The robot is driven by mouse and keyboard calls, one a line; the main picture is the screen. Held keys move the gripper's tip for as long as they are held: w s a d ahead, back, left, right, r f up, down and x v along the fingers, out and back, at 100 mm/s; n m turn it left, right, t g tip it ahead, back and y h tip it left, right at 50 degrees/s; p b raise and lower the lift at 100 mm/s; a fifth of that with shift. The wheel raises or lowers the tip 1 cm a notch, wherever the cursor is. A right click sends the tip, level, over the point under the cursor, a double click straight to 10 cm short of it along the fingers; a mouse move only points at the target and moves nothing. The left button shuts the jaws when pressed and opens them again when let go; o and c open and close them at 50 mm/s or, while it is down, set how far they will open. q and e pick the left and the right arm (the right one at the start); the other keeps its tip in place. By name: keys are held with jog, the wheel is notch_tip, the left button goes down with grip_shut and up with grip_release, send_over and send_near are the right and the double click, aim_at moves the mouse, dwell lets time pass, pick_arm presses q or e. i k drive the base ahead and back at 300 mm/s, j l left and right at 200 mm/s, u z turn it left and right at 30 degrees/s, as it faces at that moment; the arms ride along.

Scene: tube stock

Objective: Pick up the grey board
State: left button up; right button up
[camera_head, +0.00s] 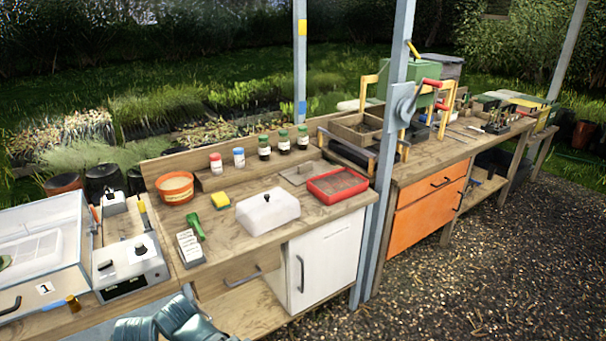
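A flat grey board (293,178) lies on the wooden bench, behind and left of the red tray (325,193). A small upright piece shows on top of it, too small to make out. The red tray stands close to the board's front right side. Blue-green parts of my arm show at the bottom edge, well short of the board. Neither of my grippers can be made out in this view.
A white lidded box (267,213) stands in front of the board. Several small bottles, including a green-capped one (264,148), line the back ledge. A yellow sponge (220,201) and an orange bowl (175,188) sit further left. A grey post (384,170) rises at the right.

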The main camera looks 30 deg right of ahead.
aim_at(298, 175)
jog(key=z, duration=1.4)
jog(key=i+l+z, duration=0.1)
jog(key=i, duration=0.6)
jog(key=i+l, duration=0.3)
jog(key=i, duration=0.45)
jog(key=i+l+z, duration=0.15)
jog(key=i, duration=0.55)
